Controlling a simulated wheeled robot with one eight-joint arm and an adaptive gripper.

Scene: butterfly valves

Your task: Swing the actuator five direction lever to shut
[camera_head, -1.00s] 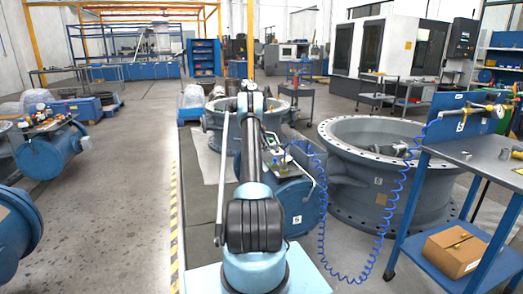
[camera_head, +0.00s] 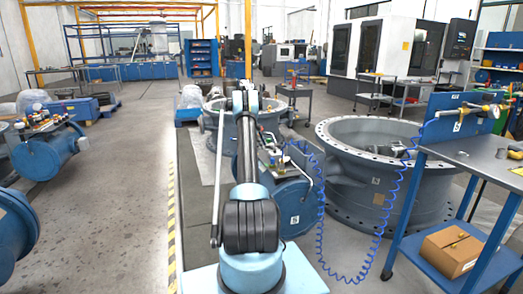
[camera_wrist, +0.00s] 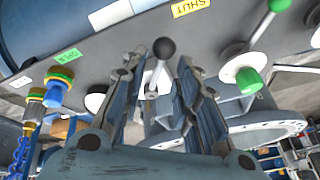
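In the wrist view, a lever with a dark grey ball knob (camera_wrist: 164,48) stands out from a grey plate between the tips of my gripper (camera_wrist: 160,64). The fingers are open, one on each side of the lever, with gaps visible. A yellow SHUT label (camera_wrist: 190,7) is upside down at the top, up and right of the knob. A green label (camera_wrist: 68,55), seemingly reading OPEN, lies to the left. My gripper is hidden there behind my arm.
In the wrist view, a green-knobbed lever (camera_wrist: 279,6) and a green handle (camera_wrist: 250,80) are at right; a blue-and-yellow fitting (camera_wrist: 60,85) is at left. In the head view, a coiled blue hose (camera_head: 322,235) hangs near a workbench (camera_head: 480,158). Open floor lies left.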

